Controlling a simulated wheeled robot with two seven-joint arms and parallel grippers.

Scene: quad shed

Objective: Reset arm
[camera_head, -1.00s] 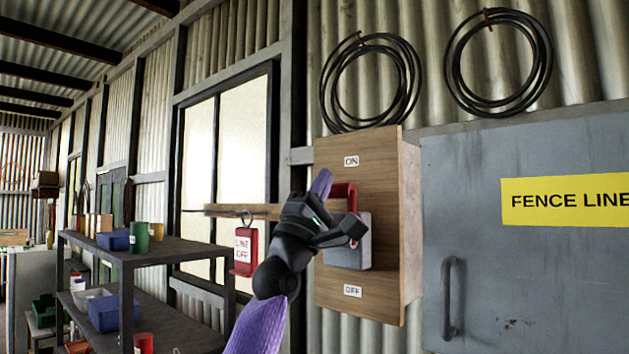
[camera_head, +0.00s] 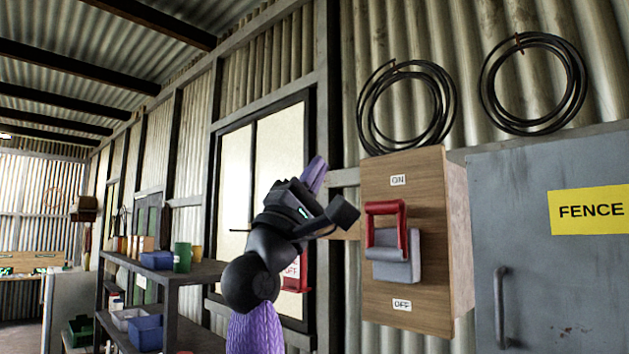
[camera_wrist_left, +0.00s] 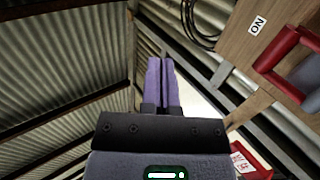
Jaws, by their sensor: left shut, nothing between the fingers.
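My left gripper (camera_head: 315,175) is raised to the left of the wooden switch board (camera_head: 430,290). Its purple fingers are together and empty, pointing up; they also show in the left wrist view (camera_wrist_left: 163,85). The switch on the board has a red handle (camera_head: 386,206) standing up from a grey block (camera_head: 393,270), on the side of the ON label (camera_head: 398,180). The OFF label (camera_head: 402,305) is below. The gripper is apart from the handle in the left wrist view, where the handle (camera_wrist_left: 283,47) is at right. My right gripper is not in view.
A red LINE OFF tag (camera_head: 303,280) hangs partly hidden behind my left arm. A grey cabinet (camera_head: 540,275) with a handle stands right of the board. Dark shelving (camera_head: 205,273) with pots and bins is at left. Coiled black hoses (camera_head: 448,110) hang above.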

